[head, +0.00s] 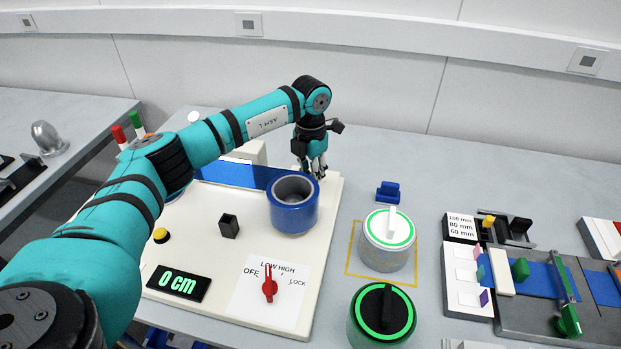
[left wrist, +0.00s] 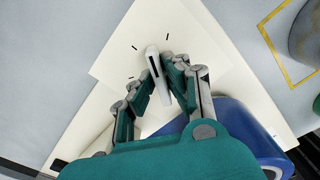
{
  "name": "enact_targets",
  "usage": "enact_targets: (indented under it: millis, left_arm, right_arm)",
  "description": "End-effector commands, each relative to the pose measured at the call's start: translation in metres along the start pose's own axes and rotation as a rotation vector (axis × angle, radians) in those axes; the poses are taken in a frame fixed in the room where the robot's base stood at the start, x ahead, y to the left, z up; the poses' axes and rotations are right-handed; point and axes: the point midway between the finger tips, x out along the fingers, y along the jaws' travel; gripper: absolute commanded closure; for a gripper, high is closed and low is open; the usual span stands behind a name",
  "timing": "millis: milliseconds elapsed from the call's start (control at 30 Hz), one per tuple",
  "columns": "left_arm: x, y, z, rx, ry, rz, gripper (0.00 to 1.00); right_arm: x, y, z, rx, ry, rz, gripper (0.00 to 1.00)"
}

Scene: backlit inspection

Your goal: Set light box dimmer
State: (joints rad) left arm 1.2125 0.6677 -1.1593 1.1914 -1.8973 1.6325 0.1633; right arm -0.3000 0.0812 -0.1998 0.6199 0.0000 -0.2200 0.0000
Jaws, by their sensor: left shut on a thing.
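A white dimmer knob (left wrist: 153,62) with a black line along it shows in the left wrist view, over a pale square plate (left wrist: 190,45) with short black tick marks. The knob's upper end points between two of the marks. My left gripper (left wrist: 164,80) is shut on the knob, with a finger on each side of it. In the head view my left gripper (head: 316,168) reaches down at the back right corner of the cream base (head: 325,215). The knob is hidden there behind the gripper and the blue cylinder. My right gripper is in neither view.
The blue cylinder (head: 292,205) stands close in front of my left gripper. A red selector knob (head: 269,286) and a "0 cm" display (head: 178,283) sit nearer. Lidded pots (head: 386,252) and a measuring fixture (head: 505,270) stand to the right. Bare table lies behind the base.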

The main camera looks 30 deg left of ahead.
Motion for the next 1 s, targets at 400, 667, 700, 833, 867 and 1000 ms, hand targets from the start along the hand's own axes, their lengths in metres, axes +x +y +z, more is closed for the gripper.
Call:
enact_targets:
  millis: [400,667,700,833,867,1000]
  left_arm:
    - [-0.001,0.001,0.001,0.342,-0.004,0.003,1.00]
    - [-0.001,0.001,0.001,0.465,-0.004,0.003,1.00]
    - [-0.002,0.001,0.001,0.477,-0.004,0.003,1.00]
    - [-0.002,0.001,0.001,0.503,-0.004,0.002,1.00]
    - [-0.002,0.001,0.001,0.507,-0.004,0.002,1.00]
    - [-0.002,0.001,0.001,0.516,-0.004,0.003,1.00]
  right_arm:
    - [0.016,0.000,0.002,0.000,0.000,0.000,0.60]
    - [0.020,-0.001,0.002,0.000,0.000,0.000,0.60]
    - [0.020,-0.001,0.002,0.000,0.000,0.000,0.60]
    - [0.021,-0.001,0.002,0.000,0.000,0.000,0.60]
    - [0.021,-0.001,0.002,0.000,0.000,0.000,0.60]
    - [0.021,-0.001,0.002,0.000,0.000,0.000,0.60]
